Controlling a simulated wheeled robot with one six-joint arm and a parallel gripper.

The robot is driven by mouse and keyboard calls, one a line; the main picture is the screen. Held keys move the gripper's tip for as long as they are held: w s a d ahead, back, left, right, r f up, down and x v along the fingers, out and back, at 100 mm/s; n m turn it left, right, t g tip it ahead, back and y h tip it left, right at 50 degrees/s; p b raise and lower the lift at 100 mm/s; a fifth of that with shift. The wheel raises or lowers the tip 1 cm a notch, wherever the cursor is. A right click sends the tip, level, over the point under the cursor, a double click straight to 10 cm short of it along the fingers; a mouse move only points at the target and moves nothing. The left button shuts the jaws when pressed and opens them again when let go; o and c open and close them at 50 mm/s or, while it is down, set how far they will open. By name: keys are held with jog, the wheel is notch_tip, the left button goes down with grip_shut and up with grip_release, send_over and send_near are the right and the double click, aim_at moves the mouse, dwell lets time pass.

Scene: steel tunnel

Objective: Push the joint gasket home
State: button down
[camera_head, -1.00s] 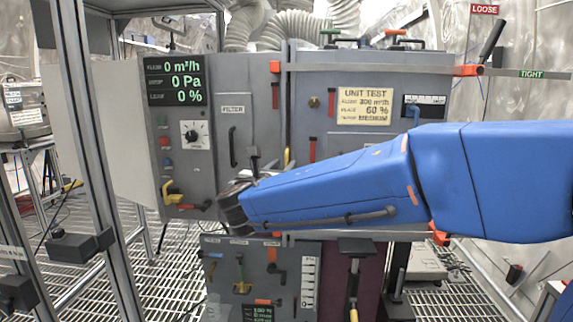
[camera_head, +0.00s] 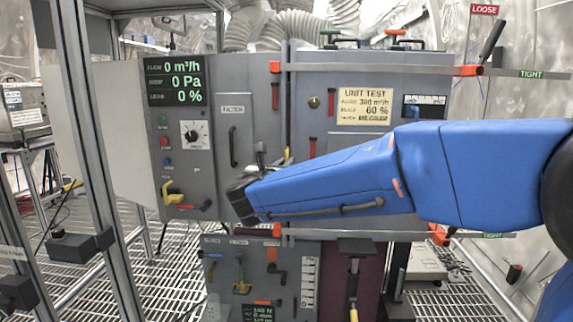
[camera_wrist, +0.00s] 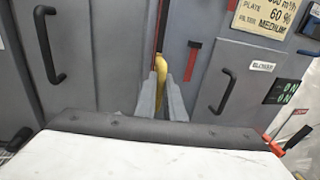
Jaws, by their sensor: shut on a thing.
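The joint is the narrow vertical gap between two grey cabinets. A yellow piece (camera_wrist: 160,68), which looks like part of the joint gasket, stands in this gap in the wrist view. A little of it also shows above my arm in the head view (camera_head: 287,154). My gripper (camera_wrist: 164,84) points at the gap, with its two grey fingers close together around the yellow piece, shut on it. In the head view my blue arm reaches in from the right and hides the fingers and the lower joint. How deep the gasket sits cannot be told.
The filter door (camera_head: 233,142) has a black handle left of the joint. The blower door (camera_wrist: 241,85) is to its right. A clamp bar (camera_head: 375,67) crosses the right cabinet's top, its black lever (camera_head: 491,40) raised near the LOOSE tag (camera_head: 484,9). The display (camera_head: 175,81) reads zeros.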

jog(key=shift+a+x, duration=0.25)
jog(key=shift+x, duration=0.85)
jog(key=c, duration=1.8)
grip_release()
jog(key=shift+w, duration=0.15)
jog(key=shift+c, duration=0.2)
jog(key=v, duration=1.7)
